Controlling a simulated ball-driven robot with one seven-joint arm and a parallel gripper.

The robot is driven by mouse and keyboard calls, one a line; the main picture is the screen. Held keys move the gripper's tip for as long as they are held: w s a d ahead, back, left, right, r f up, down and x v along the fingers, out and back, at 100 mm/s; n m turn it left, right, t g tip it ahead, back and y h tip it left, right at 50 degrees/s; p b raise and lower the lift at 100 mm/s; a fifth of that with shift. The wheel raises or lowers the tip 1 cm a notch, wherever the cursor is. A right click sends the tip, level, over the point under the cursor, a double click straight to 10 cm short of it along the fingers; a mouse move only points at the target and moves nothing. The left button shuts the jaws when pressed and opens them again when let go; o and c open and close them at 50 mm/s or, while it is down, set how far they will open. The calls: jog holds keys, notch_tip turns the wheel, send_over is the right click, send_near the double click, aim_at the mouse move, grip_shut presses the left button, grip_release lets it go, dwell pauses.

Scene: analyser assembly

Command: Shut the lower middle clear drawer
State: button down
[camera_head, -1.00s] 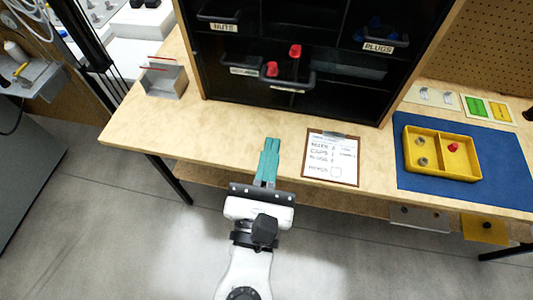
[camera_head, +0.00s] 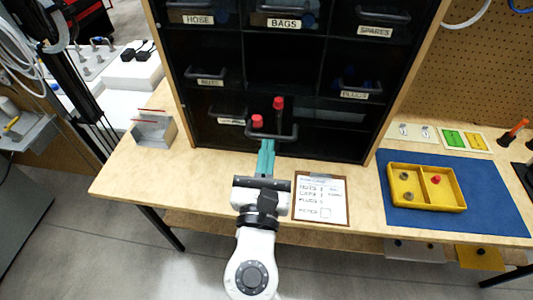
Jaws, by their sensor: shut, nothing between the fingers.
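The lower middle clear drawer (camera_head: 286,137) of the dark cabinet stands pulled out, with its dark handle toward me. Red caps (camera_head: 278,103) show in or above it, and another red cap shows to their left (camera_head: 257,121). My gripper (camera_head: 267,144) has its teal fingers shut and empty, pointing at the drawer front. The fingertips are right at the handle, left of its middle. I cannot tell whether they touch it. The drawer's label is hidden.
Other labelled drawers of the cabinet (camera_head: 282,22) sit above and beside. A clipboard (camera_head: 320,198) lies right of my gripper. A yellow tray (camera_head: 427,187) sits on a blue mat (camera_head: 481,207) farther right. A small grey holder (camera_head: 154,131) stands at the left of the wooden bench (camera_head: 121,178).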

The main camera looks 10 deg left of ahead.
jog(key=w+b, duration=0.1)
jog(key=w, duration=0.4)
jog(key=w+b, duration=0.1)
jog(key=w, duration=1.1)
jog(key=shift+w+d+b, duration=0.1)
jog(key=shift+d+b, duration=0.2)
jog(key=shift+b, duration=0.1)
jog(key=shift+w, duration=0.5)
jog(key=shift+d+r, duration=0.1)
jog(key=shift+r, duration=0.1)
jog(key=shift+w, duration=0.1)
